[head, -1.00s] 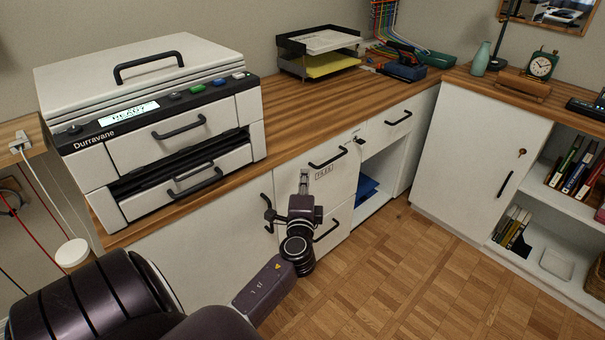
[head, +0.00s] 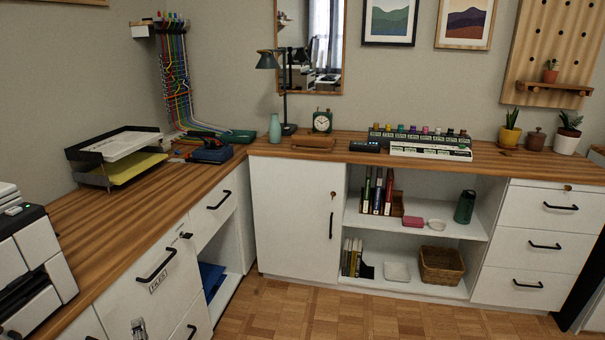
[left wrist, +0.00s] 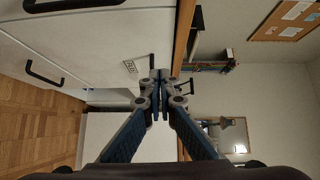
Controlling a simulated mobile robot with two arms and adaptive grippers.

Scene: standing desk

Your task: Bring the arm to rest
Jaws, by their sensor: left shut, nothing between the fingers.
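My left gripper (head: 138,328) shows only at the bottom left edge of the head view, in front of the white drawer front with the label. In the left wrist view my left gripper (left wrist: 160,93) has its two fingers together, with nothing between them. The labelled drawer front (left wrist: 108,72) is in front of and beside the fingers there. I cannot tell how far the fingertips are from it. The rest of my left arm is out of the head view. My right gripper is in neither view.
A wooden counter (head: 165,198) runs along the left wall and meets a back counter (head: 345,148). The printer (head: 35,258) stands at left, and a paper tray (head: 112,152) behind it. Open shelves (head: 430,233) hold books and a basket (head: 441,265). The parquet floor (head: 340,312) is clear.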

